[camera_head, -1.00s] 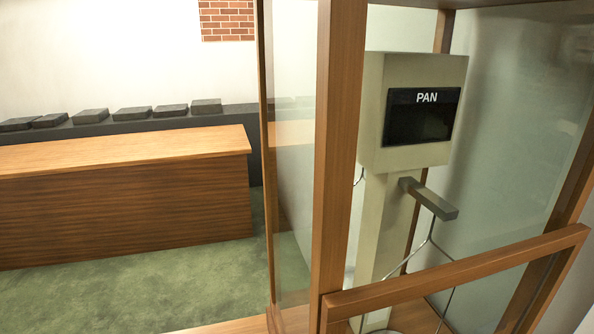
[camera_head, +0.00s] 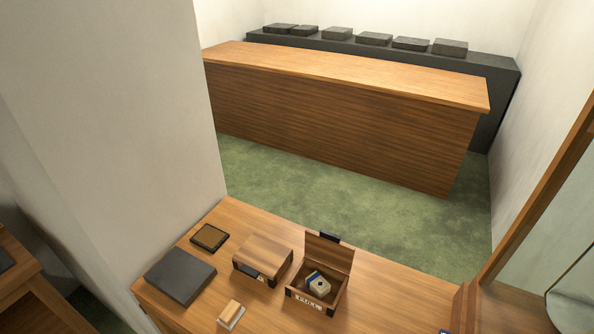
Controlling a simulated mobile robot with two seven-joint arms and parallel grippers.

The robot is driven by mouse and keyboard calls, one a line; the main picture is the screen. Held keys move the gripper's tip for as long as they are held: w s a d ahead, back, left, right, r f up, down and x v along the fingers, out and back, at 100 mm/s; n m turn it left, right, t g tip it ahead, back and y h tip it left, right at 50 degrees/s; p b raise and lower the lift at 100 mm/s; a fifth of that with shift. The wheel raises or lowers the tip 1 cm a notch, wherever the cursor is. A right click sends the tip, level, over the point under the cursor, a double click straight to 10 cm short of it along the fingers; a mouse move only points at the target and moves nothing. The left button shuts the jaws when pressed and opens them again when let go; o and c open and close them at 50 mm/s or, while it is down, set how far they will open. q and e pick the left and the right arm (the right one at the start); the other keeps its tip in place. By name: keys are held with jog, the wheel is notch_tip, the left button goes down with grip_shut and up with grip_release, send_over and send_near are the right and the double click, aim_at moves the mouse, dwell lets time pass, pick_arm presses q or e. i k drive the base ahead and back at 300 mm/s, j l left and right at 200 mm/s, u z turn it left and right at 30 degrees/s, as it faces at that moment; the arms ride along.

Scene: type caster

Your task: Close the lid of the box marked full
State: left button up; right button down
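Two wooden boxes stand side by side on the near wooden table. The right box (camera_head: 300,289) has its lid (camera_head: 329,252) raised, tilted up at the back. A pale block with a dark spot (camera_head: 319,285) sits inside it. A white label with dark writing (camera_head: 307,302) is on its front, too small to read surely. The left box (camera_head: 263,257) has its lid down, with a pale and dark label (camera_head: 250,272) on its front that I cannot read. Neither of my grippers shows in the head view.
The near table (camera_head: 393,300) also holds a dark flat slab (camera_head: 180,275), a small dark-rimmed tray (camera_head: 209,237) and a small wooden block on a pale base (camera_head: 231,314). A wall (camera_head: 110,100) stands at left. A wooden frame (camera_head: 540,190) rises at right. A long counter (camera_head: 340,110) stands behind.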

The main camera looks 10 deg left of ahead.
aim_at(325, 248)
jog(key=i+j+u, duration=0.65)
jog(key=i+j, duration=0.05)
jog(key=j, duration=0.05)
